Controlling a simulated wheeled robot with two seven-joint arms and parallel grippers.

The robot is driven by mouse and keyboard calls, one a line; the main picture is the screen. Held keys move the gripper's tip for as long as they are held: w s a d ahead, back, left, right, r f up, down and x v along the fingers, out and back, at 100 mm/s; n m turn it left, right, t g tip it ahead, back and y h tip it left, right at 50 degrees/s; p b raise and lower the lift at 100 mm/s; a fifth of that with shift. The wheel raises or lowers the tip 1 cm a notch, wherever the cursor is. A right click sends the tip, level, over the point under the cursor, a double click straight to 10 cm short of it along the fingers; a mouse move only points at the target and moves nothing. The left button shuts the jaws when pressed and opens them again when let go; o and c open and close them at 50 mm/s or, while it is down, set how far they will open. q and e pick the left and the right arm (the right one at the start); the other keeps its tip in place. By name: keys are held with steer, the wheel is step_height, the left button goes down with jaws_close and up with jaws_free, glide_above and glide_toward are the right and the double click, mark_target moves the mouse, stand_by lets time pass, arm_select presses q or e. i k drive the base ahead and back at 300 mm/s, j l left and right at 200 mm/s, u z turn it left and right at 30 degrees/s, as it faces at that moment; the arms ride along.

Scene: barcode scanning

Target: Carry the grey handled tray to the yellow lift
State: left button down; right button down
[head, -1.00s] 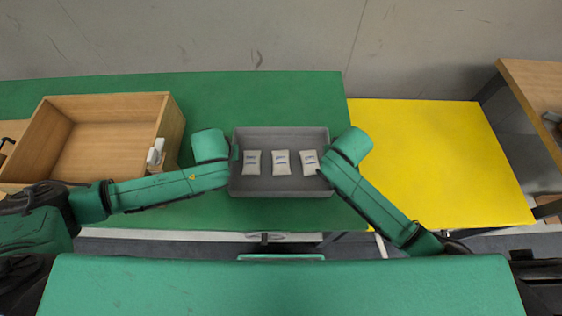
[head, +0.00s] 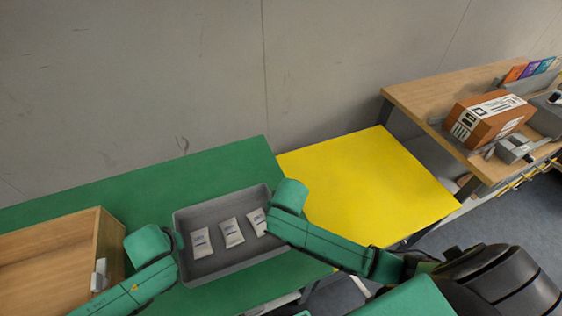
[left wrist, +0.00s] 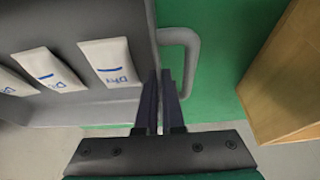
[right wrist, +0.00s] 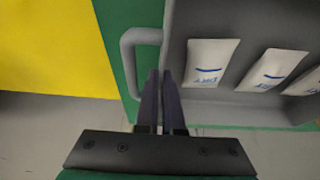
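The grey handled tray (head: 228,267) is on or just above the green table, left of the yellow lift (head: 360,185); I cannot tell whether it touches the table. It holds three white packets (head: 232,232). My left gripper (left wrist: 162,75) is at the tray's left side and my right gripper (right wrist: 161,75) at its right side. In each wrist view the narrow fingers close at the tray's edge beside the grey handle, shown at left (left wrist: 193,55) and right (right wrist: 128,55). The exact contact is partly hidden by the fingers.
A wooden box (head: 100,250) stands on the green table (head: 150,190), left of the tray with a small gap. A wooden bench (head: 440,95) with a brown carton (head: 488,118) and devices stands beyond the lift. The lift's top is clear. A wall runs behind.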

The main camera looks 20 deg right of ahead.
mark_target(362, 188)
steer(key=i+l, duration=0.1)
steer(key=l, duration=2.6)
steer(key=i, duration=0.05)
